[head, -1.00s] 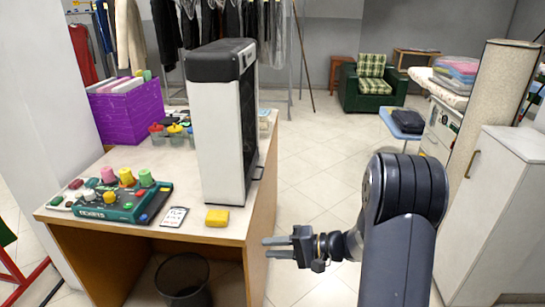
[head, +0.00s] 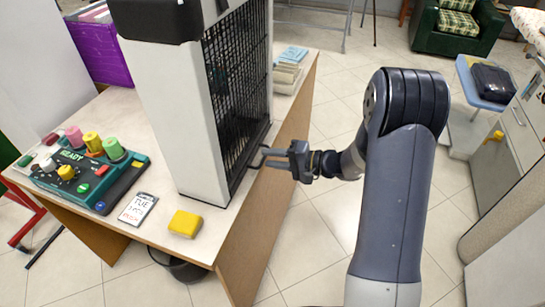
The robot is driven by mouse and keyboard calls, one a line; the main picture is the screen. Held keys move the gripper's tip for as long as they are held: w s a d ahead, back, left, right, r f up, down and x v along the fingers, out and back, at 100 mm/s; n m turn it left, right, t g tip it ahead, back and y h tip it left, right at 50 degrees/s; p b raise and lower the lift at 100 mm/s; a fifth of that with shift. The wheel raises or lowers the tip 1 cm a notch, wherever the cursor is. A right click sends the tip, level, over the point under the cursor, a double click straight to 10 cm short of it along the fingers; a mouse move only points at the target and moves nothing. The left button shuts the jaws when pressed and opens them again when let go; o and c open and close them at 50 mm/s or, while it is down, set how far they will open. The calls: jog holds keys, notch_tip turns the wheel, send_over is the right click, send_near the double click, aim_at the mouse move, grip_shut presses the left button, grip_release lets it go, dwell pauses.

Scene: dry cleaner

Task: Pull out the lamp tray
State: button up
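A tall white and dark machine (head: 172,115) stands on the desk, with a black grille (head: 236,95) on its right side. No separate lamp tray can be made out with certainty; a small dark handle-like part juts out low on the grille side. My gripper (head: 268,158) is at that low part, beside the grille near the desk's right edge. Its two fingers point left with a gap between them. Whether they touch the dark part cannot be told.
The desk (head: 165,222) also holds a green control box (head: 85,172) with coloured knobs, a date card (head: 138,208), a yellow block (head: 185,223) and a purple bin (head: 105,50). A blue-topped stand (head: 475,85) is at right.

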jog(key=shift+w+a, duration=0.15)
grip_shut()
dwell(0.6)
